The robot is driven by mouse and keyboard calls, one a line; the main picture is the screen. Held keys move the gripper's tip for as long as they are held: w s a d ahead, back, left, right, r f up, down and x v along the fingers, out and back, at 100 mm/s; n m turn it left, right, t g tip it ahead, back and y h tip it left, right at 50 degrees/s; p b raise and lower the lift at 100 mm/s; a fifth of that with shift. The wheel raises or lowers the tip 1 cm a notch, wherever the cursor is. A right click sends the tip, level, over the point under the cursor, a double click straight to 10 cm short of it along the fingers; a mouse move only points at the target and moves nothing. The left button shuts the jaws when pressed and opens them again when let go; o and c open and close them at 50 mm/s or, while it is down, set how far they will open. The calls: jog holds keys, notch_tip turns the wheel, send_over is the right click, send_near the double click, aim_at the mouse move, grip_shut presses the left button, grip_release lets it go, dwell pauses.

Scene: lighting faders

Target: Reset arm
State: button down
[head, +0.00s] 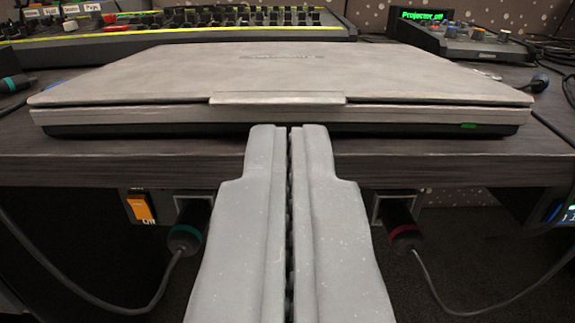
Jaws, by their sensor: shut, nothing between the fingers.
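My gripper (289,135) is in the lower middle of the head view. Its two grey fingers lie side by side with only a thin dark seam between them, shut and empty. The fingertips overlap the front edge of the desk in the picture, just below a closed grey laptop (150,82). Whether they touch the desk or laptop I cannot tell.
The desk (430,157) carries a mixer with faders (190,24) at the back left and a device reading "Projector on" (422,16) at the back right. Below the edge are an orange switch (140,208) and two plugged cables (187,232) (404,232).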

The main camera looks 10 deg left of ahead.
jog(key=w+d+r+m+g+h, duration=0.1)
jog(key=w+r, duration=0.2)
jog(key=r, duration=1.4)
jog(key=w+d+r+g, duration=0.1)
jog(key=w+d+r, duration=0.15)
jog(key=r, duration=1.35)
jog(key=s+d+r, duration=0.1)
jog(key=s+r, duration=0.4)
jog(key=r, duration=0.4)
jog(key=s+d+r, duration=0.1)
jog(key=s+r, duration=0.3)
jog(key=r, duration=0.5)
jog(key=s+d+r, duration=0.1)
jog(key=s+r, duration=0.4)
jog(key=s, duration=0.3)
jog(key=s+r+g+h, duration=0.1)
jog(key=s+r, duration=0.4)
jog(key=s, duration=0.3)
jog(key=shift+d+r+g, duration=0.3)
jog(key=shift+d+r, duration=0.1)
